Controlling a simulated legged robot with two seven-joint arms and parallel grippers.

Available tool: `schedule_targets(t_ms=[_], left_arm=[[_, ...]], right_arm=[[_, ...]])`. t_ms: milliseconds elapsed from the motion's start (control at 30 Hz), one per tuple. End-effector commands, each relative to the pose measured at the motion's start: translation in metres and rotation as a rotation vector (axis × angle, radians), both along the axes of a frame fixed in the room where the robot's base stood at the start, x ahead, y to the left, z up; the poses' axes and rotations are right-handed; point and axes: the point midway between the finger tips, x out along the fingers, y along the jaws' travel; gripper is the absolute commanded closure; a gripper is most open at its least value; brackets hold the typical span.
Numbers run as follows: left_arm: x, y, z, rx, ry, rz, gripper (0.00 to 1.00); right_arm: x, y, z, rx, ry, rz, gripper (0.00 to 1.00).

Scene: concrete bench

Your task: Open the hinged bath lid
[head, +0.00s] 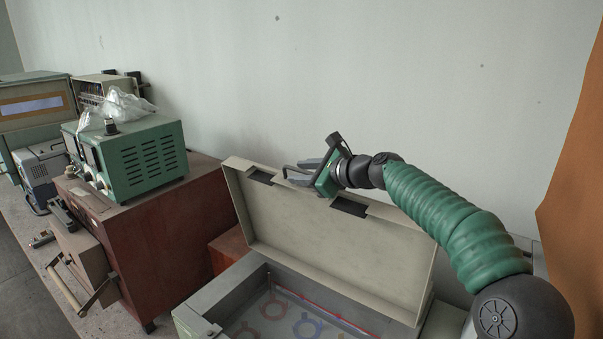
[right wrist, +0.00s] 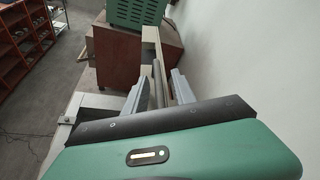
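The bath lid (head: 330,240) is a beige shallow panel with a raised rim and two dark slots along its top. It stands raised and steeply tilted at the back of the bath (head: 250,283); its rim also shows in the right wrist view (right wrist: 151,48). The bath's inside is exposed, with red and blue ring shapes inside. My right gripper (head: 297,174) is at the lid's upper edge, between the slots. Its two grey fingers (right wrist: 158,90) stand apart, with the lid's edge running between them; contact cannot be made out. My left gripper is not in view.
A dark red cabinet (head: 175,240) stands left of the bath, with a green instrument (head: 150,160) on top. More equipment (head: 38,110) stands farther left. A pale wall (head: 400,80) is close behind the lid. An orange-brown panel (head: 575,180) stands at the right.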

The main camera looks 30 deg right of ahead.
Motion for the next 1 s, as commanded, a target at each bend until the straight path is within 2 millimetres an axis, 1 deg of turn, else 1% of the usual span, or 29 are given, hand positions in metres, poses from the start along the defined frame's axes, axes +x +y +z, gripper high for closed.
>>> schedule_targets(t_ms=[233, 333, 467, 600, 700, 800, 900, 1000], left_arm=[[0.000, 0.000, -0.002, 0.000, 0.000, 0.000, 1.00], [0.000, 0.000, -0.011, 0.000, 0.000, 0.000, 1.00], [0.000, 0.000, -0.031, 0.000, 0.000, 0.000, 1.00], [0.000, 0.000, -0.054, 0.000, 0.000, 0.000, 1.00], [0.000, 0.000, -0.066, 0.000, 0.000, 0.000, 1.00], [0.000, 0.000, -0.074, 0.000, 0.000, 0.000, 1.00], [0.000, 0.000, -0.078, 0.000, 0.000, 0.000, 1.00], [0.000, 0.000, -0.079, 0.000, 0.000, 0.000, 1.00]], right_arm=[[-0.003, -0.001, 0.001, -0.001, -0.002, -0.002, 0.68], [-0.013, -0.004, 0.002, -0.002, -0.003, -0.006, 0.68], [-0.041, -0.011, 0.009, -0.007, -0.004, -0.009, 0.68], [-0.080, -0.018, 0.021, -0.007, -0.003, -0.009, 0.68], [-0.107, -0.023, 0.031, -0.007, -0.002, -0.008, 0.68], [-0.129, -0.028, 0.041, -0.004, -0.001, -0.007, 0.68], [-0.143, -0.030, 0.048, -0.001, 0.000, -0.003, 0.68], [-0.151, -0.032, 0.052, 0.000, 0.001, -0.002, 0.68]])
